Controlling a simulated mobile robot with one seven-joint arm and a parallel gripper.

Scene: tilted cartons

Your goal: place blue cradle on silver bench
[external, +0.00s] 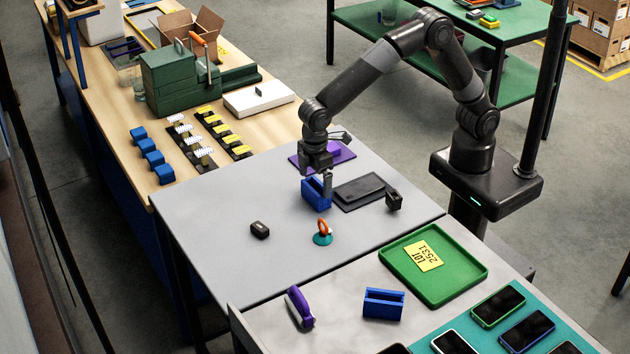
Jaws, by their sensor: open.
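A blue cradle (314,196) stands on the grey-topped bench (225,205), which looks like the silver bench. A second blue cradle (384,304) sits on the lighter worktop at the front, left of the green tray. My gripper (318,182) points down at the first cradle, with one finger showing at its right side. The jaws are open. The other finger is hard to make out, and whether the fingers touch the cradle cannot be told.
A dark flat pad (360,192) and a small black block (394,200) lie right of the cradle. A purple piece (325,156) is behind it. A black item (260,230) and an orange-and-teal tool (323,234) lie in front. The bench's left part is clear.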

